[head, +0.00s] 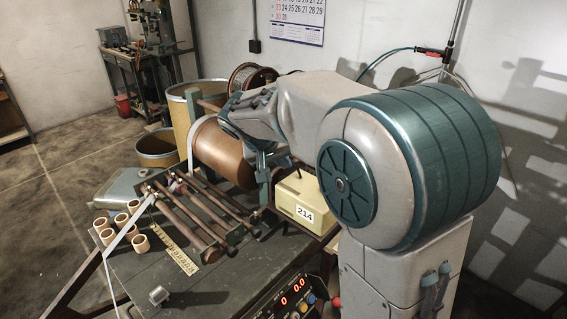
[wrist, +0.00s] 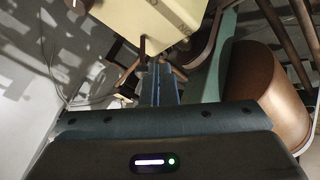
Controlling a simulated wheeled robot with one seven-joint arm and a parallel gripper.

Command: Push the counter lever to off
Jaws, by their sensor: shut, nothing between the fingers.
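The counter is a cream box (head: 303,191) with the number 214 on its front, on the bench right of the brown drum. In the wrist view the counter (wrist: 155,20) fills the top middle. A short dark part (wrist: 146,47), which looks like its lever, sticks out beside the box's lower edge. My gripper (wrist: 158,72) is shut and empty, its blue fingertips close to that dark part; I cannot tell whether they touch. In the head view my gripper (head: 266,172) points down just left of the counter. The lever's setting cannot be read.
The brown drum (head: 222,152) stands close left of my gripper, also at right in the wrist view (wrist: 262,85). A rack of rollers (head: 190,210) lies in front. A control panel with red digits (head: 288,299) is on the bench front. Several tan rings (head: 120,228) stand at left.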

